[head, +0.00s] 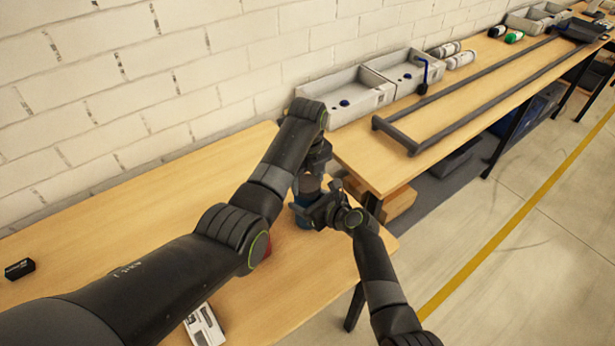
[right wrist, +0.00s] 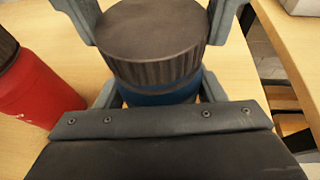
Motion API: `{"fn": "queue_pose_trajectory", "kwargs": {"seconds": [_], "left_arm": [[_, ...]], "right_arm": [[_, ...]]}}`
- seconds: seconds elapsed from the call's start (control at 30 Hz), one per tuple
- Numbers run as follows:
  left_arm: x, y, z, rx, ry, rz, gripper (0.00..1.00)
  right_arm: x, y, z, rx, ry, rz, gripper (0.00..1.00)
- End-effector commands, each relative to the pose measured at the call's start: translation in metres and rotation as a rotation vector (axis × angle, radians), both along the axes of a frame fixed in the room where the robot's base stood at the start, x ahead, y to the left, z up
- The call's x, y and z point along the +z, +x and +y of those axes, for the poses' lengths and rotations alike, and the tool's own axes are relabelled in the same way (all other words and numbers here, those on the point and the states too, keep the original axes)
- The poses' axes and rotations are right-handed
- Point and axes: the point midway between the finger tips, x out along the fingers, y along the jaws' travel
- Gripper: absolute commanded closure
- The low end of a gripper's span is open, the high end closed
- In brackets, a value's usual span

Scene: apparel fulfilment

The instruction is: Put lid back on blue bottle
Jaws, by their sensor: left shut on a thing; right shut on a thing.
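The blue bottle (head: 304,212) stands near the right end of the near table, mostly hidden by my grippers. Its blue body also shows in the right wrist view (right wrist: 160,97). The dark ribbed lid (right wrist: 155,40) sits directly above the blue body there, with no clear gap; whether it is fully seated I cannot tell. In the head view the lid (head: 310,184) is at the bottle's top. My left gripper (head: 314,172) comes down from above, shut on the lid. My right gripper (head: 318,208) is shut around the blue bottle from the right.
A red bottle with a dark lid (right wrist: 35,85) stands close by, mostly hidden behind my left arm in the head view. A black box (head: 19,268) and a white item (head: 204,326) lie on the near table. Grey bins (head: 345,100) stand on the far table.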

Motion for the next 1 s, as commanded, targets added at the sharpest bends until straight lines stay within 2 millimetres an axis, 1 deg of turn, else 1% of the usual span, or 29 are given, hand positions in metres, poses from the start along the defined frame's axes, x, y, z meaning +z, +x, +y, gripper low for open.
{"fn": "queue_pose_trajectory", "kwargs": {"seconds": [0.1, 0.13, 0.27, 0.37, 0.6, 0.7, 0.83, 1.0], "left_arm": [[-0.0026, -0.0002, -0.0001, 0.000, 0.000, 0.000, 0.63], [-0.0025, -0.0001, -0.0002, 0.000, 0.000, 0.000, 0.63], [-0.0023, 0.0000, -0.0001, -0.041, 0.000, 0.000, 0.63], [-0.0023, 0.0000, -0.0002, -0.148, 0.000, 0.000, 0.63], [-0.0022, 0.0001, -0.0004, -0.474, 0.000, 0.000, 0.63], [-0.0022, 0.0002, -0.0005, -0.557, 0.000, 0.000, 0.63], [-0.0022, 0.0002, -0.0005, -0.599, -0.001, 0.000, 0.63], [-0.0021, 0.0003, -0.0004, -0.600, -0.001, 0.000, 0.63]], "right_arm": [[0.0000, 0.0001, -0.0001, 0.000, 0.000, 0.000, 0.78], [0.0000, 0.0001, -0.0001, 0.000, 0.000, 0.000, 1.00], [0.0000, 0.0001, -0.0001, 0.000, 0.000, 0.000, 1.00], [0.0000, 0.0001, -0.0001, 0.000, 0.000, 0.000, 1.00], [-0.0001, 0.0000, -0.0001, 0.000, 0.000, 0.000, 1.00], [-0.0002, 0.0000, -0.0001, 0.000, 0.000, 0.000, 1.00], [-0.0001, -0.0001, -0.0002, 0.000, 0.000, 0.000, 1.00], [-0.0002, -0.0001, -0.0002, 0.000, -0.001, 0.001, 1.00]]}}
